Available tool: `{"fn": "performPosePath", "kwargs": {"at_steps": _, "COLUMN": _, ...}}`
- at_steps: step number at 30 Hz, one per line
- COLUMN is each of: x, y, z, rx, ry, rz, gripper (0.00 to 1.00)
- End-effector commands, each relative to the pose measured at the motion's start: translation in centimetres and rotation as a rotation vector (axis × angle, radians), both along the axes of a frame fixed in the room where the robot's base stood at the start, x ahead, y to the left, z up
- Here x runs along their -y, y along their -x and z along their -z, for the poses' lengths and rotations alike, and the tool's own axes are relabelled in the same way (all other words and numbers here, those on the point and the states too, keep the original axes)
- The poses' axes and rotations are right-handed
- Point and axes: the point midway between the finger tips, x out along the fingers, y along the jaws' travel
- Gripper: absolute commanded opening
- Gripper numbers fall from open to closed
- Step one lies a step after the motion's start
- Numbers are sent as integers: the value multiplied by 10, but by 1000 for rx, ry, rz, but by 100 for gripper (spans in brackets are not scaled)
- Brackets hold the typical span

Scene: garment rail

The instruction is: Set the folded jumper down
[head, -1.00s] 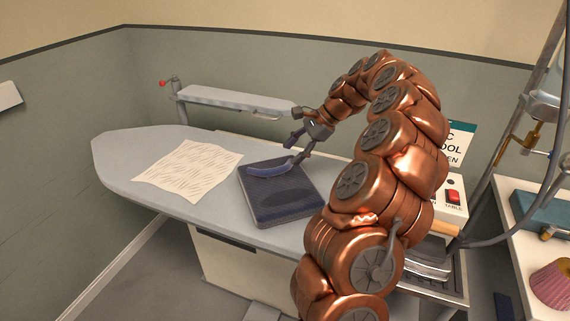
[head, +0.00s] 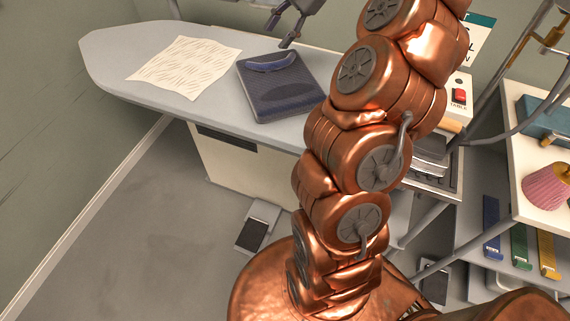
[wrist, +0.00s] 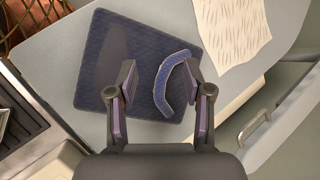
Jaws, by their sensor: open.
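The folded jumper (head: 280,92) is a dark blue flat square lying on the grey ironing board (head: 130,60). A lighter blue curved band (head: 271,63) shows on its upper side. My gripper (head: 286,32) is open and empty above the jumper's far right side in the head view; its upper part is cut off by the frame edge. In the wrist view the open fingers (wrist: 160,85) point toward the jumper (wrist: 110,62), with the curved band (wrist: 172,85) showing between them. A gap separates the fingertips from the jumper in the head view.
A cream patterned cloth (head: 184,66) lies on the board left of the jumper. A control box with a red switch (head: 459,96) stands at the right. A white shelf (head: 520,150) holds a pink ribbed object (head: 548,186). The board's left end is clear.

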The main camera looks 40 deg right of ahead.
Motion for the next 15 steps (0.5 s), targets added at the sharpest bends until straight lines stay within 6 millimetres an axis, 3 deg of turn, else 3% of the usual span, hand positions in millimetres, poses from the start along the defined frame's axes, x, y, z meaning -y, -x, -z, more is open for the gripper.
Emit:
{"fn": "performPosePath", "kwargs": {"at_steps": 1, "x": -28, "y": 4, "z": -6, "rx": 14, "ry": 27, "rz": -85, "gripper": 50}}
{"fn": "performPosePath", "kwargs": {"at_steps": 6, "x": -109, "y": 30, "z": -13, "rx": 54, "ry": 125, "rz": -361, "gripper": 50}}
{"fn": "performPosePath", "kwargs": {"at_steps": 12, "x": -181, "y": 80, "z": -5, "rx": 79, "ry": 240, "rz": -661, "gripper": 50}}
{"fn": "performPosePath", "kwargs": {"at_steps": 15, "x": -206, "y": 111, "z": 5, "rx": 83, "ry": 296, "rz": -799, "gripper": 50}}
